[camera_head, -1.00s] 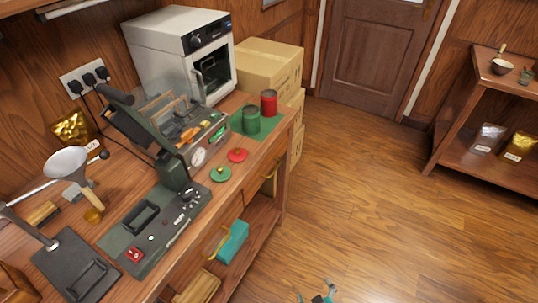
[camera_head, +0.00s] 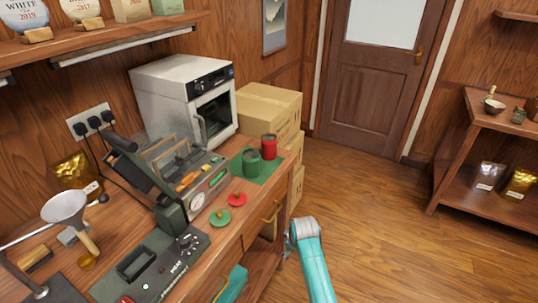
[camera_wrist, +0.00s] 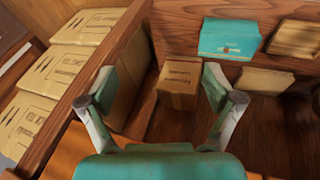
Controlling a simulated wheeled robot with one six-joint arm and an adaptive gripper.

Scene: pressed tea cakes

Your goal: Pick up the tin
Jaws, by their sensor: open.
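A green tin (camera_head: 251,162) and a red tin (camera_head: 268,147) stand upright, open at the top, on a green mat (camera_head: 281,161) at the far end of the workbench. A red lid (camera_head: 237,199) and a green lid (camera_head: 221,217) lie on the bench in front of them. My gripper (camera_wrist: 160,88) is open and empty in the wrist view, its two fingers apart, facing the shelf space below the bench top. No tin shows in the wrist view. In the head view my teal arm is beside the bench's right side; the fingers are mostly hidden there.
A white oven (camera_head: 185,95) and a press machine stand behind and left of the tins. Cardboard cartons (camera_head: 272,108) are stacked beyond the bench end. A teal box (camera_wrist: 229,38) and a small carton (camera_wrist: 179,85) sit under the bench. The floor (camera_head: 385,225) to the right is clear.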

